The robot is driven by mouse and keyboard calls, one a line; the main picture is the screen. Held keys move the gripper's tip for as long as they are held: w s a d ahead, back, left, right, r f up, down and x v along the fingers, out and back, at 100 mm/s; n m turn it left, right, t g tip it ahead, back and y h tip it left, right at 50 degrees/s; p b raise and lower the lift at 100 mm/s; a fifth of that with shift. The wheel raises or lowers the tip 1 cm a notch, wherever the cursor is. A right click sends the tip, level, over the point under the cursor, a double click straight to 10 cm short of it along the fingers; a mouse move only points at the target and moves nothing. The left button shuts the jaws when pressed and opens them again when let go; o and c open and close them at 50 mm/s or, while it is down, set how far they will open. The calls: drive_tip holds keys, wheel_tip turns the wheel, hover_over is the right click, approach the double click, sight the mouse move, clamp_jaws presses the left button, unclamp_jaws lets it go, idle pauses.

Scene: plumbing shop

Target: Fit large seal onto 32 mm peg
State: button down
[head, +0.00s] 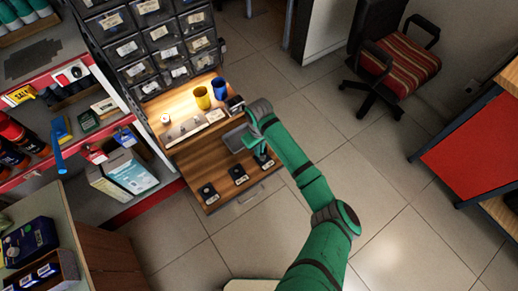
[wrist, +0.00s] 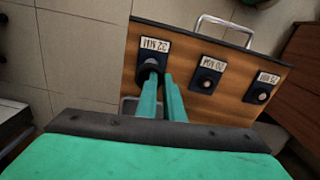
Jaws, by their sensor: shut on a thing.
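My gripper (wrist: 158,78) is shut, with its two green fingers close together and their tips at the 32 mm peg block (wrist: 141,78). A dark ring-like shape, the large seal (wrist: 150,67), shows at the fingertips, over or against the peg there. The fingers hide part of it, and I cannot tell whether it is around the peg. In the head view my gripper (head: 259,150) is low over the wooden bench top (head: 222,168), and the seal is too small to make out.
The 20 mm peg block (wrist: 207,75) and 25 mm peg block (wrist: 262,90) stand in line beside it. A grey tray (head: 236,138) lies close by. A yellow cup (head: 202,98) and blue cup (head: 221,89) stand farther back, below the drawer rack (head: 160,37).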

drive_tip(key=shift+d+f, duration=0.1)
drive_tip(key=shift+f, duration=2.45)
drive_tip(key=shift+r, duration=0.8)
idle(2.4)
drive_tip(key=shift+f, duration=0.8)
idle(1.0)
drive_tip(key=c, duration=2.2)
unclamp_jaws()
